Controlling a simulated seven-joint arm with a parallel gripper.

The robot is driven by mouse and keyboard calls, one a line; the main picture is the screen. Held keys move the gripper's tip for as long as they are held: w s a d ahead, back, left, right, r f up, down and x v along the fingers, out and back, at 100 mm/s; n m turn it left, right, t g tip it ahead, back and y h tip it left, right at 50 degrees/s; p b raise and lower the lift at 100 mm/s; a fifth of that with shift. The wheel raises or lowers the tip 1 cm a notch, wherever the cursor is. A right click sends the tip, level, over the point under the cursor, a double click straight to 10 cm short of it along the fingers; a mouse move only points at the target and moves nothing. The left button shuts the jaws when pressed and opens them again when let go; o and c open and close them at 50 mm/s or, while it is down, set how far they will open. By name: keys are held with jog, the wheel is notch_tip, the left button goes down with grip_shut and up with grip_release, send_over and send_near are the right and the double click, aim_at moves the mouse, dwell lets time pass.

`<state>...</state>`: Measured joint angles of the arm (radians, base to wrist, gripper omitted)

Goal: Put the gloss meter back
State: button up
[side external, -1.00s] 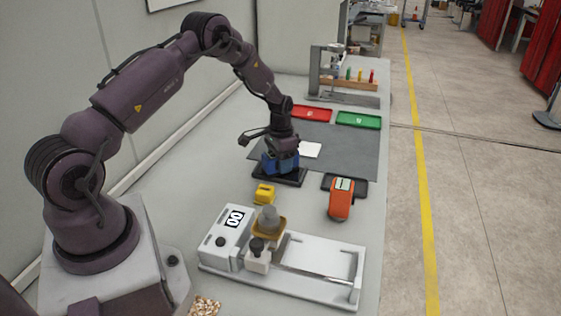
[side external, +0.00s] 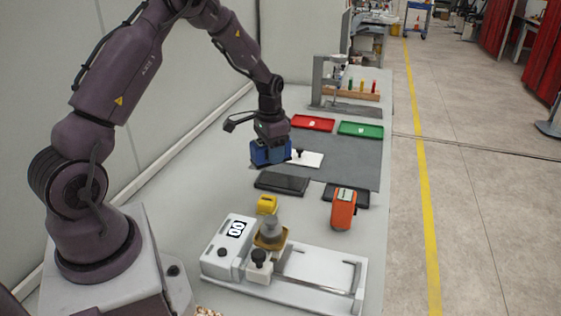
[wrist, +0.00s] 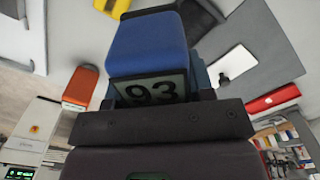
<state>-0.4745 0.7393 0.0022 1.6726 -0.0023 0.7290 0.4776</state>
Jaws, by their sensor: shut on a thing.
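The gloss meter (side external: 268,155) is a blue block held in my gripper (side external: 271,137), above the table in the side view. I take this blue block to be the gloss meter. In the wrist view the blue meter (wrist: 148,42) fills the middle, and its display reads 93. My gripper (wrist: 160,90) is shut on it. A flat black pad (side external: 281,184) lies empty on the table, below and a little to the right of the meter. In the wrist view the meter hides part of the table.
An orange device (side external: 343,212) rests by a second dark pad (side external: 359,199). A yellow block (side external: 267,204) and a white coater (side external: 320,277) stand nearer. A white panel with a black knob (side external: 308,160) lies on the grey mat (side external: 350,165). Red (side external: 312,122) and green (side external: 360,129) trays are behind.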

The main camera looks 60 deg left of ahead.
jog(key=s+d+r, duration=0.4)
jog(key=s, duration=0.4)
jog(key=w+d+f+m, duration=0.2)
jog(key=w+d+m, duration=0.2)
jog(key=w+d, duration=0.25)
jog(key=m, duration=0.5)
send_over(349, 186)
jog(key=s+d, duration=0.2)
jog(key=s, duration=0.1)
jog(key=f, duration=0.8)
jog(key=shift+w+d+f, duration=0.1)
jog(key=shift+w+f, duration=0.25)
jog(key=shift+f, duration=0.75)
jog(key=shift+w+f, duration=0.1)
jog(key=shift+f, duration=0.8)
jog(key=shift+f, duration=0.3)
